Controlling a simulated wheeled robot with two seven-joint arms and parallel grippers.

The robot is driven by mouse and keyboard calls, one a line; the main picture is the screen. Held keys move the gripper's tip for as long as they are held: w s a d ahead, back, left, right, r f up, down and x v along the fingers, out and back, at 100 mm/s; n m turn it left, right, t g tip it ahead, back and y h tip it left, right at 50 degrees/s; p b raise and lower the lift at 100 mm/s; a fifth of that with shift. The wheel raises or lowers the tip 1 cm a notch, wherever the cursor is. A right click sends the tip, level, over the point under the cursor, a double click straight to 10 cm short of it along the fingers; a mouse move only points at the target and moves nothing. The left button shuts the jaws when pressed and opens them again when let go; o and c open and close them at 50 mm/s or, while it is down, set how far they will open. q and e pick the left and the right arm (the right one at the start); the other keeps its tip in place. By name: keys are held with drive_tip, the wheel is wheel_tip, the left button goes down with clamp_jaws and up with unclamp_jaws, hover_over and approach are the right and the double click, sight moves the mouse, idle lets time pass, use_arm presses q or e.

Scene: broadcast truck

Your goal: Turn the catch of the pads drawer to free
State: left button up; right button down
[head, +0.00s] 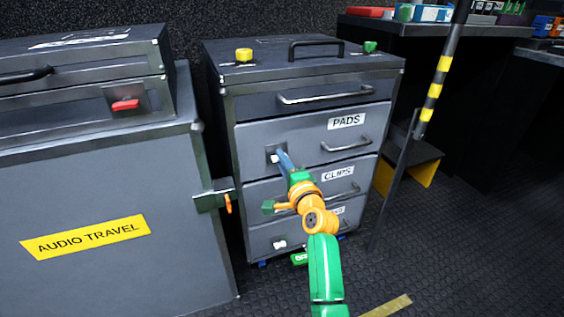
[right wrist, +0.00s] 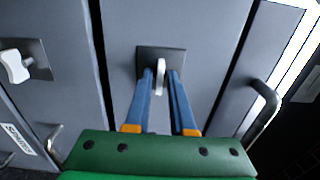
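The pads drawer (head: 308,130) is shut, high in the grey drawer cabinet, with a white PADS label and a bar handle. Its catch, a small white lever on a dark square plate, sits at the drawer's left end and shows in the right wrist view (right wrist: 160,76). In the head view the catch is largely hidden by the gripper. My right gripper (head: 281,158) reaches to it. Its blue fingers stand on either side of the lever, with narrow gaps seeming to remain. My left gripper is out of view.
The clips drawer (head: 338,173) is below, shut. Another white catch shows in the right wrist view (right wrist: 15,66). The audio travel case (head: 85,235) stands close at left, its side latch (head: 215,197) jutting toward the cabinet. A striped pole (head: 434,90) stands at right.

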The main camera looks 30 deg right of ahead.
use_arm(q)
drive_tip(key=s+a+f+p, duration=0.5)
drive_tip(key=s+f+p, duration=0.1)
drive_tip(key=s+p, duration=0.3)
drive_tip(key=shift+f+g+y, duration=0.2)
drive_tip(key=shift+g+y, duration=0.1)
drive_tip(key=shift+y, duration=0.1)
use_arm(e)
drive_tip(key=shift+n, duration=8.3)
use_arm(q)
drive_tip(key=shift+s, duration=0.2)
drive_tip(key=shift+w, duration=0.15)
use_arm(e)
drive_tip(key=c, duration=1)
unclamp_jaws()
drive_tip(key=shift+o, duration=0.2)
